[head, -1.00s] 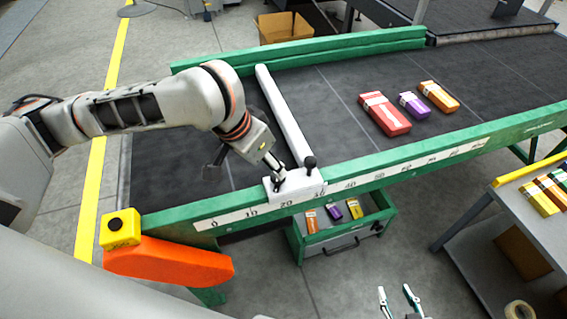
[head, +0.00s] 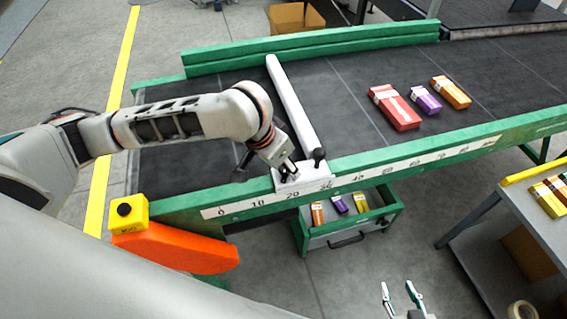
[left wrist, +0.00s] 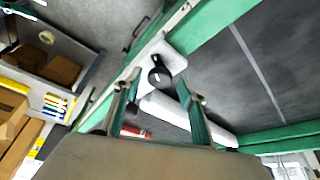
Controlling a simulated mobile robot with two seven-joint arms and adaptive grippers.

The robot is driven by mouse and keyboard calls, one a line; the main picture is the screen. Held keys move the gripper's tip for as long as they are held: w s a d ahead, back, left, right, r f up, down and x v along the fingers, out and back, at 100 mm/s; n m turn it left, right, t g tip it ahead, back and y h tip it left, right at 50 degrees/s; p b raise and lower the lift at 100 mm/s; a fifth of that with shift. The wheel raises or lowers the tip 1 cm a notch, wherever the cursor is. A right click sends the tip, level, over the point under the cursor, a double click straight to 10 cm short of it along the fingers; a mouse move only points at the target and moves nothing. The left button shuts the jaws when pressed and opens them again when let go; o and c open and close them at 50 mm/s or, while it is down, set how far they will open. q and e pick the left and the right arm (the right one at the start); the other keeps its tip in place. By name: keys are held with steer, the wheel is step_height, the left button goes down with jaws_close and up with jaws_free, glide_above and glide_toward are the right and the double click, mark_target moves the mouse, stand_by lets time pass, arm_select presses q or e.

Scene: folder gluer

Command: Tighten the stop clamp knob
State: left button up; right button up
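The stop clamp is a white block (head: 316,184) on the green front rail, joined to a white stop bar (head: 290,100) lying across the belt. A black upright knob-like post (head: 319,155) stands at the block's right end. My left gripper (head: 287,172) is over the block's left part; dark parts there are hard to separate. In the left wrist view, a black knob (left wrist: 158,76) with a pale mark shows on the white block, beyond and between the spread fingertips (left wrist: 161,88). I see no contact. My right gripper (head: 403,292) is open and empty at the bottom.
Red, purple and orange boxes (head: 395,107) lie on the dark belt. A scale strip (head: 240,206) runs along the rail. An open green drawer (head: 383,218) with small boxes is below. A yellow button box (head: 129,214) and orange guard (head: 175,248) are at left; a side table (head: 520,190) at right.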

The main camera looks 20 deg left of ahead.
arm_select(q)
steer(key=c, duration=0.8)
